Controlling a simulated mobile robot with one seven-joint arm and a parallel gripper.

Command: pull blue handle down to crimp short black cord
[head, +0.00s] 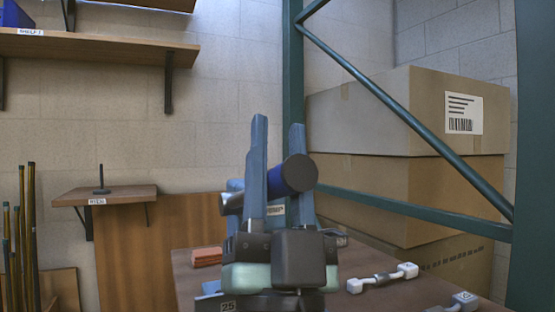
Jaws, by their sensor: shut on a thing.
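The blue handle (285,177), a dark blue cylinder with a dark round end, lies sideways near the picture's middle in the head view. My gripper (278,124) points upward, with its two long blue-grey fingers on either side of the handle. It is shut on the handle. A silver rounded part (230,199) shows just left of the fingers. My gripper's body hides most of what lies below and behind the handle. I cannot make out the short black cord or the crimping jaws.
The wooden table (347,303) carries a reddish block (206,257) and a white-ended part (382,278); another (461,302) is cut by the picture's edge. A green rack post (293,70) and stacked cardboard boxes (400,195) stand behind. Wall shelves (95,46) are at left.

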